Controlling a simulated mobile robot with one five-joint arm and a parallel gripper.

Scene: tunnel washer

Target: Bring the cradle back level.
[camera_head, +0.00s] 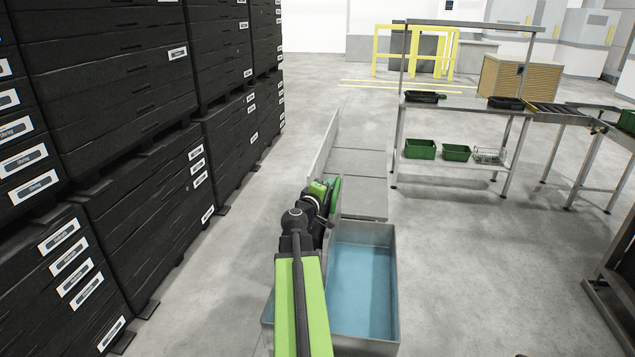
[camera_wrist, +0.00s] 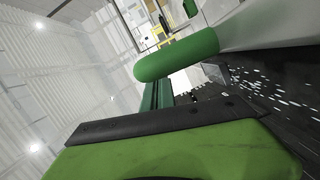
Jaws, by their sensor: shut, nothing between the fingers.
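No part is clearly recognisable as the cradle, and its tilt cannot be read. A metal tank (camera_head: 365,235) with blue liquid stands in front of me, and a grey flat-topped section (camera_head: 362,190) adjoins its far end. My gripper (camera_head: 333,192) is over the tank's far left corner, with its fingertips partly hidden by my arm. In the wrist view, a green round-ended handle (camera_wrist: 178,55) on a grey metal bar (camera_wrist: 262,25) lies close beyond my green gripper. My gripper is shut and holds nothing; whether it touches the handle cannot be told.
Stacked black crates (camera_head: 150,190) line the left side. A metal table (camera_head: 465,103) with dark trays and green bins (camera_head: 456,152) stands at the back right, beside a roller conveyor (camera_head: 555,110). A yellow rail (camera_head: 415,55) is farther back. Floor right of the tank is clear.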

